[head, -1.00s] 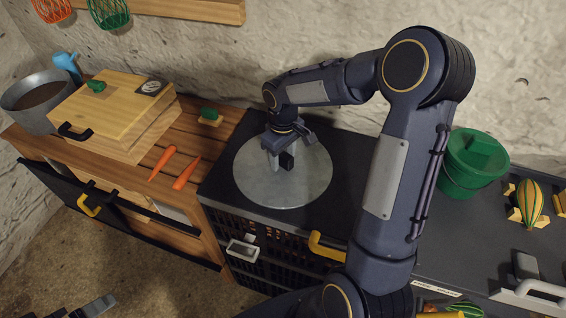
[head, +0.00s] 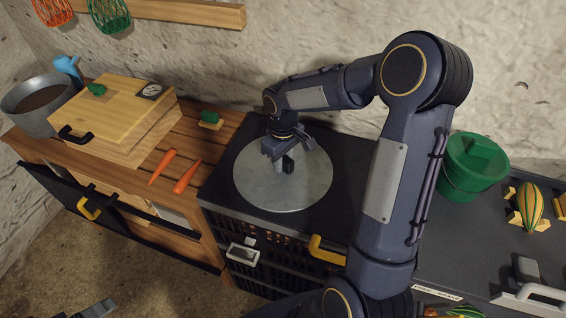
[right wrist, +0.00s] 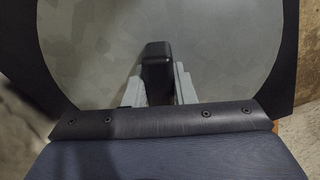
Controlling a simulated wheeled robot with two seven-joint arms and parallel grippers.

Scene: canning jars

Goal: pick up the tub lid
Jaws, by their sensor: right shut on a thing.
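The tub lid, a round grey metal disc (head: 310,190) with a black upright handle (head: 289,165), lies flat over the dark cabinet top. My right gripper (head: 281,163) is above its middle, shut on the handle. In the right wrist view the lid (right wrist: 220,50) fills most of the picture, and the black handle (right wrist: 156,68) stands between the grey fingers (right wrist: 160,88). What lies under the lid is hidden. My left gripper (head: 92,309) shows only in part at the bottom left edge, away from the lid; its opening is unclear.
A green bucket (head: 468,183) stands to the right, behind my right arm. Left of the lid, carrots (head: 187,176) and a wooden box (head: 115,115) sit on a slatted bench. A yellow handle (head: 326,250) juts from the cabinet front.

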